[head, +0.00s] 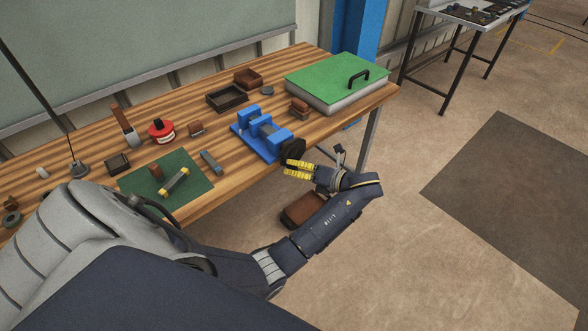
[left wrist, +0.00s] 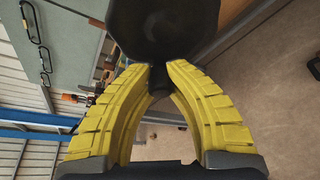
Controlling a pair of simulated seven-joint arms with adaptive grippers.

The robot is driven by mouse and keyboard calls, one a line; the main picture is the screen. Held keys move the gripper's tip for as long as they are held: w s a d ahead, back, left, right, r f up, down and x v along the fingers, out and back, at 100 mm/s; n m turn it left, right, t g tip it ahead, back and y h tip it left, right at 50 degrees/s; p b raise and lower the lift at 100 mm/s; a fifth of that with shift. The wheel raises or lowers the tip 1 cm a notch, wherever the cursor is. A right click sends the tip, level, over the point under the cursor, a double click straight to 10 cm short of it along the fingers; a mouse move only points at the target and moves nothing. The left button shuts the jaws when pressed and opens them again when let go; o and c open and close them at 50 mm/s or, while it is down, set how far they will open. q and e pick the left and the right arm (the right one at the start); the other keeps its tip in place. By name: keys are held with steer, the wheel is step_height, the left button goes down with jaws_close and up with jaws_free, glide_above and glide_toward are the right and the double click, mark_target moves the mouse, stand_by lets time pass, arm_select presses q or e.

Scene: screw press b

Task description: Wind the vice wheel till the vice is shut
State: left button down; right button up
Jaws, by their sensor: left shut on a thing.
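The blue vice (head: 262,135) stands on the wooden bench near its front edge. Its jaws look apart, with a grey part between the blue blocks. The dark vice wheel (head: 292,150) is on the vice's front side, and it fills the top of the left wrist view (left wrist: 163,28). My left gripper (head: 290,166) has yellow fingers and reaches the wheel from the front. In the left wrist view the fingertips (left wrist: 160,68) close on a dark part at the wheel's lower edge. The exact contact is partly hidden. My right gripper is in neither view.
A green-lidded case (head: 325,82) lies at the bench's right end. A green mat (head: 195,200) with small tools is left of the vice. A dark tray (head: 227,97) and a red tin (head: 161,131) stand behind. Open floor lies right of the bench.

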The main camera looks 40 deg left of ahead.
arm_select(q)
steer(key=shift+s+m+g, duration=0.25)
steer(key=shift+m+g, duration=0.05)
stand_by(0.4)
steer(key=c, duration=1.6)
jaws_free()
steer(key=o, duration=0.4)
steer(key=shift+r, duration=0.1)
steer(key=shift+w, duration=0.1)
steer(key=v, duration=0.7)
steer(key=shift+d, duration=0.2)
